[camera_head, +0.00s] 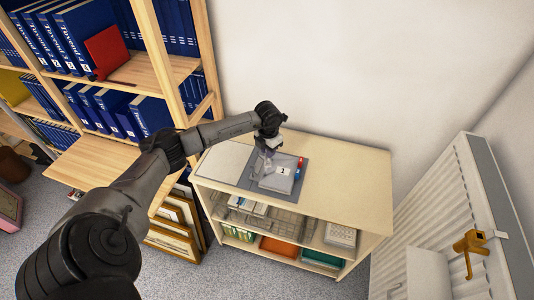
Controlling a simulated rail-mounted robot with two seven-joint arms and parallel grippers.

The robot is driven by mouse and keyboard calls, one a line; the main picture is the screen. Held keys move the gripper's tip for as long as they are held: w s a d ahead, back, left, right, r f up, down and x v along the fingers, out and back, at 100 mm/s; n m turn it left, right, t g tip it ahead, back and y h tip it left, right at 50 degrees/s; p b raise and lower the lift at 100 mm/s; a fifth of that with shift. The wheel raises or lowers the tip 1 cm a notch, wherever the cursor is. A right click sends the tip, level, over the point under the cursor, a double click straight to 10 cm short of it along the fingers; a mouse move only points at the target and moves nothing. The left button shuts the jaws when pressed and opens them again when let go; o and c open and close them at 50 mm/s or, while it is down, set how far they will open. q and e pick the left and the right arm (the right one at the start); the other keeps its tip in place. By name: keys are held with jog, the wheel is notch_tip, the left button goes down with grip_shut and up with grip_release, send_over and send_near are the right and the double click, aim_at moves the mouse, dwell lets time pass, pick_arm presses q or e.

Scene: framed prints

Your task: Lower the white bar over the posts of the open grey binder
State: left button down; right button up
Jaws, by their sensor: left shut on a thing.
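The open grey binder (246,182) lies on the top of a low pale wooden cabinet, with light sheets and a small label marked 1 on it. My left gripper (267,154) reaches in from the left and points down over the binder's upper middle part. It is shut on a small pale thing, seemingly the white bar, which is mostly hidden by the fingers. The posts are too small or hidden to make out, so I cannot tell whether the bar touches them. My right gripper is out of view.
A red and blue item (299,166) lies by the binder's right edge. The cabinet top (345,185) is clear to the right. A bookcase (165,75) with blue binders stands left. Framed prints (174,238) lean below. A white radiator (430,205) stands right.

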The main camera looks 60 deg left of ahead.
pick_arm(q)
jog(key=shift+s+a+m, duration=0.2)
jog(key=shift+a+m, duration=0.1)
jog(key=shift+m, duration=0.1)
jog(key=shift+w+d+m, duration=0.15)
jog(key=shift+w+m, duration=0.25)
jog(key=shift+m, duration=0.6)
jog(key=shift+f+b, duration=0.8)
jog(key=shift+f, duration=0.4)
jog(key=shift+f+b, duration=0.75)
jog(key=shift+f, duration=0.5)
